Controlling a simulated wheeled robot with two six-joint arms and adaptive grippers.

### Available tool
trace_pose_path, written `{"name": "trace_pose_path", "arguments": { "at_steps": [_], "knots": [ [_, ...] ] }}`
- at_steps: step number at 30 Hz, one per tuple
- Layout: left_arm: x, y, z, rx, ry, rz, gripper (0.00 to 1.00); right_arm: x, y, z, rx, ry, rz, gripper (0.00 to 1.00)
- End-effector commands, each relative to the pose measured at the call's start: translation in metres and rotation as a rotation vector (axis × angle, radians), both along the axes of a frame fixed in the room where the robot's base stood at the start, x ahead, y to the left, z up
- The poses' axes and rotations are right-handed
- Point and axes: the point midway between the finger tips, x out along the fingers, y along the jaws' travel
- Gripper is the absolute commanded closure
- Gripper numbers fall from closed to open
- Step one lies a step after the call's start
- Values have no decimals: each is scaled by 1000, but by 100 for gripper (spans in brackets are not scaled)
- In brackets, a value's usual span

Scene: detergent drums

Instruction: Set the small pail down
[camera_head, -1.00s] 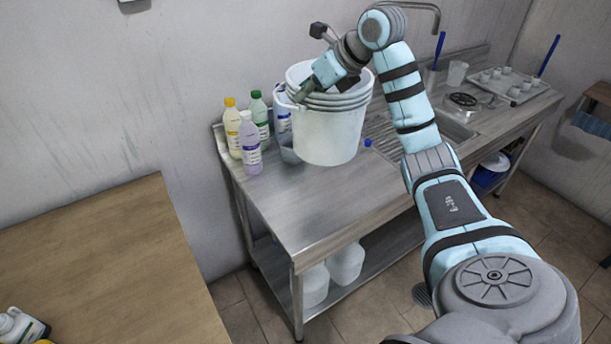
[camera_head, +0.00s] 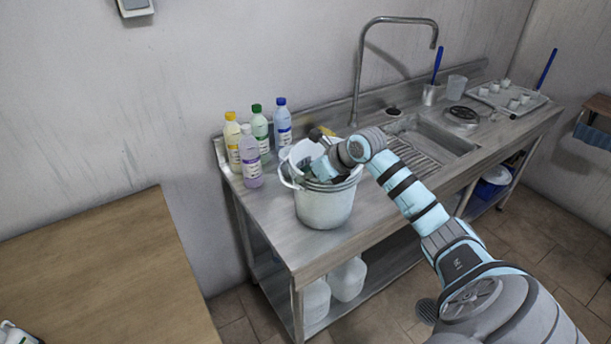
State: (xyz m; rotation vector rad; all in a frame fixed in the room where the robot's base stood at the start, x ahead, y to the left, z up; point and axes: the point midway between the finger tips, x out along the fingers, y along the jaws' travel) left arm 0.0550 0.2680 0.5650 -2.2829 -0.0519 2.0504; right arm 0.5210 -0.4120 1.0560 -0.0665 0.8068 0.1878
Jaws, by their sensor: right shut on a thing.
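The small pail (camera_head: 326,209) is white, upright, with a ribbed rim and a handle on its left side. It appears to rest on the left part of the steel counter (camera_head: 272,233). My right gripper (camera_head: 312,172) reaches down at the pail's rim and is shut on it. The fingertips are partly hidden by the wrist and the rim. My left gripper is not in view.
Several bottles, among them a purple one (camera_head: 250,157), stand close behind and left of the pail. A sink (camera_head: 433,139) with a tall tap (camera_head: 360,70) lies to the right. The counter's front left is clear. A wooden table (camera_head: 105,270) is at left.

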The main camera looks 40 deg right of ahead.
Motion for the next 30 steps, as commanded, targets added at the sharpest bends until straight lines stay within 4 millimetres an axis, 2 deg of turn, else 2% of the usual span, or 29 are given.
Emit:
{"name": "trace_pose_path", "arguments": {
  "at_steps": [4,6,9,20,23,30],
  "knots": [
    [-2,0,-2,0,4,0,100,0,0,-1,0,-1,1,100],
    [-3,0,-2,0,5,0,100,0,0,-1,0,0,0,84],
    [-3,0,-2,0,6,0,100,0,0,-1,0,0,0,70],
    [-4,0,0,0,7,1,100,-1,-1,3,-2,0,-1,70],
    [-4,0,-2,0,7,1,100,-8,-4,10,-5,-2,-1,70],
    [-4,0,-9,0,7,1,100,-44,-11,45,-11,4,2,70]
  ]
}}
